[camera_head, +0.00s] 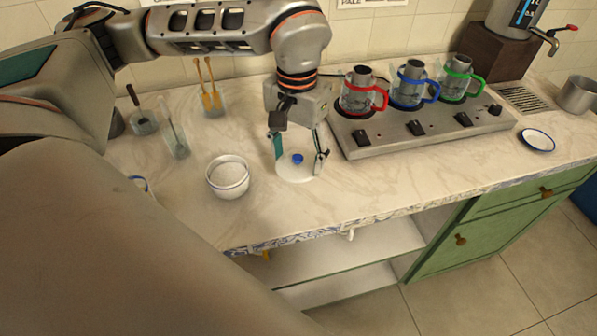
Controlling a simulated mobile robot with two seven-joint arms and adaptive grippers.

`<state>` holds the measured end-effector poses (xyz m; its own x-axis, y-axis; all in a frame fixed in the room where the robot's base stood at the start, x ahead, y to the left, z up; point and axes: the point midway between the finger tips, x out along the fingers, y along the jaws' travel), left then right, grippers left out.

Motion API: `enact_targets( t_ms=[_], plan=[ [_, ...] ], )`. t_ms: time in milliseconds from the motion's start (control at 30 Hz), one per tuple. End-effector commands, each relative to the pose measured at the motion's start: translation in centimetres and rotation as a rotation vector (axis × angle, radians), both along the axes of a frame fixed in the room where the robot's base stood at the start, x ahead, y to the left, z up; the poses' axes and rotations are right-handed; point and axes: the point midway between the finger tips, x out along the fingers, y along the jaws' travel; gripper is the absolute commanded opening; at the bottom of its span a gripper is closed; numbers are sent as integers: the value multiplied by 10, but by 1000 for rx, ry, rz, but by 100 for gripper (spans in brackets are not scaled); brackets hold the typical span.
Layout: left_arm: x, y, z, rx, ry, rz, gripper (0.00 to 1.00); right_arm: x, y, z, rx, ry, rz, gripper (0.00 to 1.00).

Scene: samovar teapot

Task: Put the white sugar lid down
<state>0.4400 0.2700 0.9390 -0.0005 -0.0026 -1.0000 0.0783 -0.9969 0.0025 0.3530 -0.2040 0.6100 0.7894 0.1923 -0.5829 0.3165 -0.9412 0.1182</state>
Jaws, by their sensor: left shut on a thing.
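The white sugar lid (294,174) is a round white disc with a blue knob (297,159), on or just above the marble counter; I cannot tell whether it touches. My left gripper (299,158) points down from above, with one finger on each side of the lid, and is shut on it. The white sugar bowl (228,190) stands uncovered to the left of the lid, with pale contents showing inside. My right gripper is not in view.
A metal stove (430,134) with red-, blue- and green-handled glass pots stands right of the lid. Glass jars with utensils (176,142) stand at left. A blue-rimmed saucer (537,141) lies at right. The counter's front edge (345,224) is near; marble before the stove is clear.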

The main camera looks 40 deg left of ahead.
Motion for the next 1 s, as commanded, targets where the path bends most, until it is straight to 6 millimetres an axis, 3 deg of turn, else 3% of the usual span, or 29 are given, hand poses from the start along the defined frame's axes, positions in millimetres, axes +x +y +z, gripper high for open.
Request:
enact_targets(
  t_ms=[233, 467, 867, 900, 933, 1000],
  plan=[
    [0, 0, -17, 1, 2, 1, 41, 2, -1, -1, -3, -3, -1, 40],
    [-1, 0, -49, 0, 4, 0, 40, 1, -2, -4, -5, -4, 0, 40],
    [0, 0, -53, 0, -1, 0, 40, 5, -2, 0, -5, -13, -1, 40],
    [0, 0, -53, 0, -1, 0, 66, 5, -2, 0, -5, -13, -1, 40],
    [0, 0, -53, 0, -1, 0, 74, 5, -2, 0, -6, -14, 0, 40],
    [0, 0, -53, 0, -1, 0, 76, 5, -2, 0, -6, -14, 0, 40]
  ],
)
